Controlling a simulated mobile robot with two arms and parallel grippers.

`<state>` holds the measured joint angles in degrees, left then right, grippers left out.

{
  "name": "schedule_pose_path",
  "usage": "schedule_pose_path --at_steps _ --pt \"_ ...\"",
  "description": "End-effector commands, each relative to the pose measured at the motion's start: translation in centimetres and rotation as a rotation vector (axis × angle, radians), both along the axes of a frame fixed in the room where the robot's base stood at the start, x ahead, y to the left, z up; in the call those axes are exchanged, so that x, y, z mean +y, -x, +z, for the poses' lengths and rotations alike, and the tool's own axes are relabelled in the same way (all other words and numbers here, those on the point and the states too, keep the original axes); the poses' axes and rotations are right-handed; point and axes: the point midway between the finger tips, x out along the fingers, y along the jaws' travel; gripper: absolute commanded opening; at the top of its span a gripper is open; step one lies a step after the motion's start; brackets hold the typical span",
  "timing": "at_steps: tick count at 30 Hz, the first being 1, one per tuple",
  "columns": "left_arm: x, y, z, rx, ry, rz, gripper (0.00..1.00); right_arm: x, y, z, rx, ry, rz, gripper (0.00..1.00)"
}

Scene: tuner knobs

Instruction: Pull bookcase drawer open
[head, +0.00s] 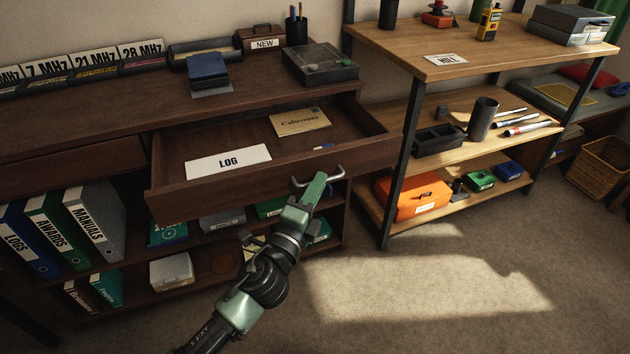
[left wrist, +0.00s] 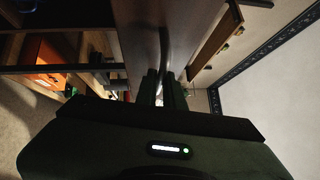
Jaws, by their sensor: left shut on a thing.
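The bookcase drawer (head: 225,187) stands pulled out from the dark wooden bookcase (head: 130,110), and its inside shows. A white LOG card (head: 228,162) and a tan envelope (head: 300,122) lie in it. My left gripper (head: 318,180) is shut on the drawer's metal handle (head: 338,171) at the right part of the drawer front. In the left wrist view the gripper fingers (left wrist: 162,90) reach the drawer front, and the grip itself is dark and partly hidden. My right gripper is not in view.
Binders (head: 70,225) and boxes fill the shelves below the drawer. A wooden shelf unit (head: 470,60) with an orange case (head: 412,197) stands close on the right. The carpet (head: 430,285) in front is clear. A toolbox labelled NEW (head: 262,40) sits on top.

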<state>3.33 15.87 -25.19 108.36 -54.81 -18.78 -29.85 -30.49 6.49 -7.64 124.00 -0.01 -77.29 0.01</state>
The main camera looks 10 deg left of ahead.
Motion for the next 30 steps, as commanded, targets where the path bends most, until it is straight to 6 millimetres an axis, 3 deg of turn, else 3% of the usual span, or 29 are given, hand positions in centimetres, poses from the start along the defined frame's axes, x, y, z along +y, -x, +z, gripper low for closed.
schedule_pose_path --at_steps 7,9,10,20,30 --pt "0.0 0.0 -0.2 0.003 0.0 0.001 0.0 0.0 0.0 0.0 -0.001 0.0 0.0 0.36" --pt "0.0 0.0 -0.2 0.003 -0.001 0.0 0.26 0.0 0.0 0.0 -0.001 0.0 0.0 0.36" --pt "0.0 0.0 -0.2 0.003 -0.001 0.0 0.31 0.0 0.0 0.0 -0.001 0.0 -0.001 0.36" --pt "0.1 0.1 -0.1 0.001 0.0 0.0 0.31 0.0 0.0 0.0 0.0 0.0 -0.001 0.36" --pt "1.0 5.1 -1.0 0.005 -0.001 0.001 0.31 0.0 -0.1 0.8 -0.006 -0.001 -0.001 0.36"
